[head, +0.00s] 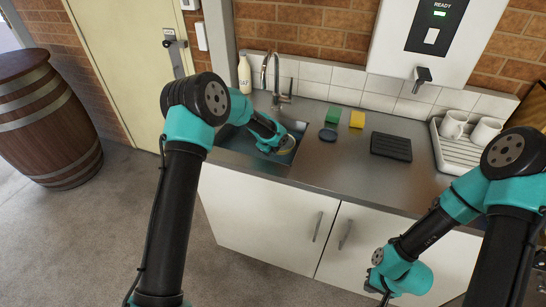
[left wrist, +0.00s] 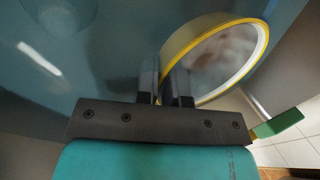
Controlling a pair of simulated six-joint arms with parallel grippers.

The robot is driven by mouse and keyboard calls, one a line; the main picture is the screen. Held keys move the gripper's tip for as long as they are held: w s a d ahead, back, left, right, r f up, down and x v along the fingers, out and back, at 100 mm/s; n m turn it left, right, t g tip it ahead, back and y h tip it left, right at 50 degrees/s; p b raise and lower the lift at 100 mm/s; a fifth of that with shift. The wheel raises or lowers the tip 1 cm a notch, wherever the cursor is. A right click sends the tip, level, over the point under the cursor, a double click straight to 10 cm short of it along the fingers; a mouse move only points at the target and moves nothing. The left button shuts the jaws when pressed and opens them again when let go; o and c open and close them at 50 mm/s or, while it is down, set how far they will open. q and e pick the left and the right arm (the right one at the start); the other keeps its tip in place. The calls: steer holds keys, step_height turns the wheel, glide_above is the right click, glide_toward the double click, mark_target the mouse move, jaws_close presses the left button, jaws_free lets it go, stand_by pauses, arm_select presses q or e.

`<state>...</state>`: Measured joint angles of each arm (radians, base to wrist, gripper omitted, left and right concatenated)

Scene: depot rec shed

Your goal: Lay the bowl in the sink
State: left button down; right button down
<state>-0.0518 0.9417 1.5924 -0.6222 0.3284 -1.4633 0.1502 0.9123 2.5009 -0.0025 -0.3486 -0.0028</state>
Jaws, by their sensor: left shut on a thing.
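The bowl (head: 287,146), with a yellow rim and pale inside, is at the right part of the sink (head: 238,152). It shows large and tilted in the left wrist view (left wrist: 222,56), where the blue-grey basin fills much of the background. My left gripper (head: 277,141) reaches into the sink from the left and is shut on the bowl's rim; its dark fingers also show in the left wrist view (left wrist: 168,86). I cannot tell whether the bowl touches the basin floor. My right gripper (head: 375,272) hangs low before the white cabinet, away from the sink; its jaws are unclear.
A tap (head: 277,78) and soap bottle (head: 244,74) stand behind the sink. Right of it are a green sponge (head: 333,116), a yellow sponge (head: 357,119), a dark round item (head: 328,134), a black ribbed mat (head: 391,146) and a rack (head: 450,157) with white mugs (head: 453,125).

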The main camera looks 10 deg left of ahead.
arm_select(q)
steer(key=shift+f, duration=1.8)
steer(key=shift+f, duration=0.1)
steer(key=c, duration=1.2)
jaws_free()
steer(key=v, duration=1.2)
